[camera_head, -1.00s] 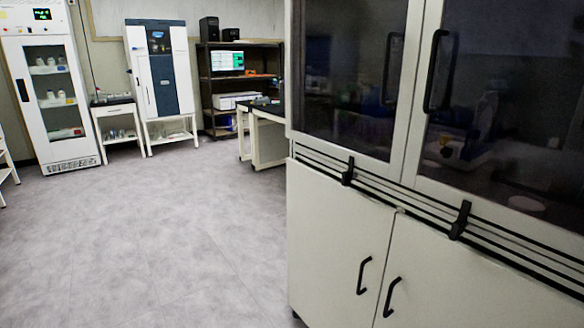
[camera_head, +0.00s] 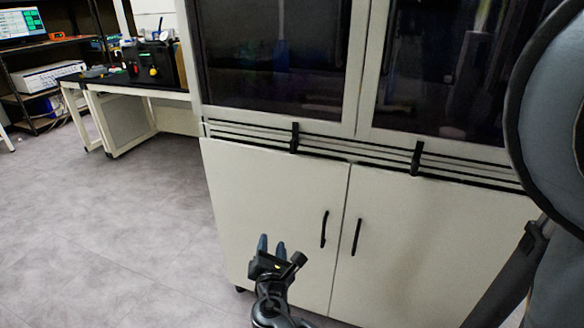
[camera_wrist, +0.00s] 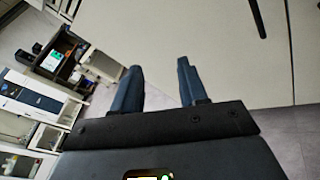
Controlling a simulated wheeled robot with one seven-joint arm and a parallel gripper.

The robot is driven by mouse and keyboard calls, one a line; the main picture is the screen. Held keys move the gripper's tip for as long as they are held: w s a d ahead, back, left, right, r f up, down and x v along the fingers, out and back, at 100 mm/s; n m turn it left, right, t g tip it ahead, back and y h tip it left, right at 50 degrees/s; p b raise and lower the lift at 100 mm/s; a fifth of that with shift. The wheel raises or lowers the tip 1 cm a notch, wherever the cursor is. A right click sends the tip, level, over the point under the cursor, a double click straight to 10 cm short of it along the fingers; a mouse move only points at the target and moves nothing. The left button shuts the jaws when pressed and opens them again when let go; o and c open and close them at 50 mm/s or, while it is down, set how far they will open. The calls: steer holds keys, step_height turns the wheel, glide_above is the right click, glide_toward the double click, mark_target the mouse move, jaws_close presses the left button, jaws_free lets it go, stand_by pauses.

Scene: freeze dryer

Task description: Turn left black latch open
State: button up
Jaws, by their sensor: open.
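The left black latch (camera_head: 294,137) is a small upright black piece on the dark-lined band between the upper glass doors and lower doors of a white cabinet (camera_head: 265,185). A matching right latch (camera_head: 417,158) sits further right on the same band. My gripper (camera_head: 272,246) is open and empty, in front of the lower left door, well below the left latch and apart from it. In the wrist view my gripper (camera_wrist: 158,70) shows two separated dark blue fingers pointing toward the pale cabinet doors. I cannot make out the latch in the wrist view.
The lower doors have black handles, the left handle (camera_head: 324,229) and right handle (camera_head: 357,237). A table with a black top (camera_head: 140,84) and dark shelves (camera_head: 30,100) stand at the left. The grey floor (camera_head: 100,220) is clear left of the cabinet.

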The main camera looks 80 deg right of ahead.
steer(key=d+r+n+g+h, duration=0.1)
steer(key=d+r+g+h, duration=0.25)
steer(key=d+r, duration=0.5)
steer(key=g+h+p, duration=0.1)
steer(key=g+h, duration=0.2)
steer(key=g, duration=0.1)
glide_toward(292, 148)
steer(key=d, duration=0.4)
steer(key=shift+n+h, duration=0.25)
steer(key=shift+n, duration=0.15)
steer(key=p+x, duration=0.1)
steer(key=x, duration=0.6)
steer(key=shift+s+r+p, duration=0.2)
steer(key=shift+r+p, duration=0.15)
steer(key=shift+r, duration=0.2)
jaws_close()
